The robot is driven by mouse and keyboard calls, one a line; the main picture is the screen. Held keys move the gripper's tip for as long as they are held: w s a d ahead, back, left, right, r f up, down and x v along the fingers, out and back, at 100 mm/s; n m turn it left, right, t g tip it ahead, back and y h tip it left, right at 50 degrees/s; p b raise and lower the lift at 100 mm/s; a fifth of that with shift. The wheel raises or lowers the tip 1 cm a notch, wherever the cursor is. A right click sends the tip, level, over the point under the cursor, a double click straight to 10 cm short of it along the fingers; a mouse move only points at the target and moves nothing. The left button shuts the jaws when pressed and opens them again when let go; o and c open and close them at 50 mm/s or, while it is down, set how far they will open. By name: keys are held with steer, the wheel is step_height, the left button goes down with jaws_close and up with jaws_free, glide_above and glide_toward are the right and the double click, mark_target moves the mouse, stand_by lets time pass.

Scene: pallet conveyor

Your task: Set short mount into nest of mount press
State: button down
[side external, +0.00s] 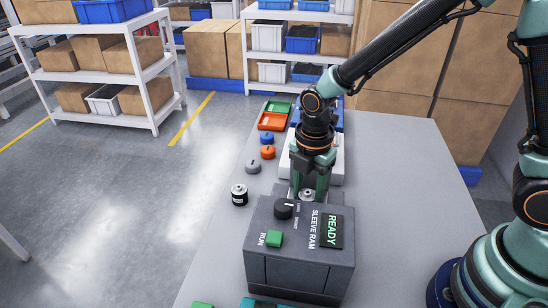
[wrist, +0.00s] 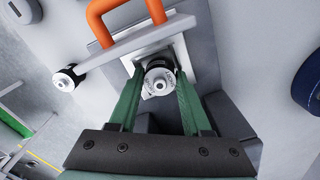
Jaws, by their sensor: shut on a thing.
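The mount press (side external: 300,240) is a dark grey box marked SLEEVE RAM, with a READY display, a black knob and a green RUN button. My gripper (side external: 309,190) points down just behind its panel. In the wrist view my gripper (wrist: 158,78) has its green fingers shut on a round mount (wrist: 159,82) with a silver top and pale, lettered rim; the lettering is too small to read. It is over a pale square plate (wrist: 184,58), apparently the nest. I cannot tell whether it is seated. Another black-and-white mount (side external: 239,194) stands left of the press.
An orange handle (wrist: 125,15) and a grey bar (wrist: 120,50) lie close beyond the fingers. Grey (side external: 253,167), orange (side external: 268,152) and blue (side external: 266,138) knobs lie along the table's left edge. Orange (side external: 272,121) and green trays stand behind. The table's right side is clear.

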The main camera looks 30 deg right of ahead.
steer(key=shift+f, duration=0.15)
jaws_free()
stand_by(0.5)
steer(key=shift+r, duration=3.55)
steer(key=s+d+r+m+t, duration=0.2)
steer(key=d+r+m, duration=0.3)
steer(key=m, duration=0.5)
steer(key=s+d+r+m+t, duration=0.3)
steer(key=d+r+m, duration=0.3)
steer(key=m, duration=0.5)
steer(key=shift+s+d+r+m+t, duration=0.3)
steer(key=shift+s+d, duration=0.3)
steer(key=shift+s, duration=0.2)
